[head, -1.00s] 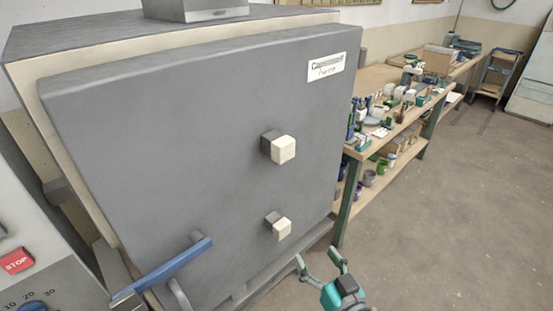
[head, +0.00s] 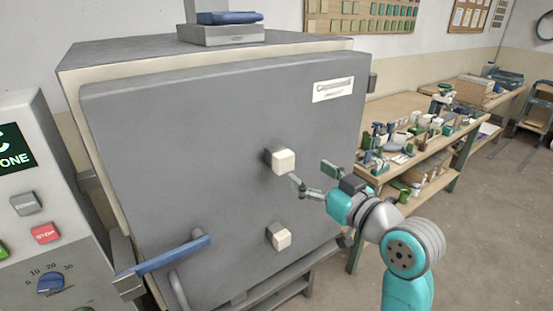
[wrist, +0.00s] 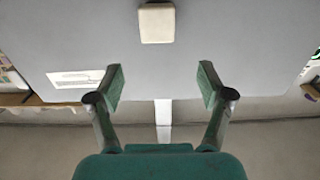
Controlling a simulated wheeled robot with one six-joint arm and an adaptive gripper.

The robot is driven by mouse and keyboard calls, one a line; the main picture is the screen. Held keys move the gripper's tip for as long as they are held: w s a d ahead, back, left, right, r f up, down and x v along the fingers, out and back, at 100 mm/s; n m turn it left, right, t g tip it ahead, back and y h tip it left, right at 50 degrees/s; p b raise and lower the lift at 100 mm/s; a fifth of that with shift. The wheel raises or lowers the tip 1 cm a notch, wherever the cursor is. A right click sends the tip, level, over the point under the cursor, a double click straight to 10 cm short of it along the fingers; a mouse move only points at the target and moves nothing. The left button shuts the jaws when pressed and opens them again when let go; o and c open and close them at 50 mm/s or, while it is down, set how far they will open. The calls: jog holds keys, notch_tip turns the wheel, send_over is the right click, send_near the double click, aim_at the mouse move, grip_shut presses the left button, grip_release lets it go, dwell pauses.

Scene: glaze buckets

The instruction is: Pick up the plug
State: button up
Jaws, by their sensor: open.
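Two cream-faced plugs stick out of the grey kiln door (head: 200,130). The upper plug (head: 284,161) is near the middle of the door, and the lower plug (head: 279,238) sits below it. My gripper (head: 313,177) is open and empty, in front of the door just right of the upper plug in the head view. In the wrist view, my gripper's two fingers (wrist: 161,82) are spread apart. One plug, probably the upper one (wrist: 157,23), shows at the top centre, beyond the fingertips and not between them.
A blue door handle (head: 165,262) juts out at the lower left, beside a control panel (head: 45,220). A blue-topped block (head: 228,30) rests on the kiln. A workbench (head: 400,118) crowded with small items stands to the right. Open floor lies at the lower right.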

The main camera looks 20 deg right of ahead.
aim_at(287, 157)
jog(key=x, duration=1)
jog(key=shift+w+d+f, duration=0.1)
jog(key=shift+w+f, duration=0.05)
jog(key=shift+w, duration=0.05)
jog(key=c, duration=1.3)
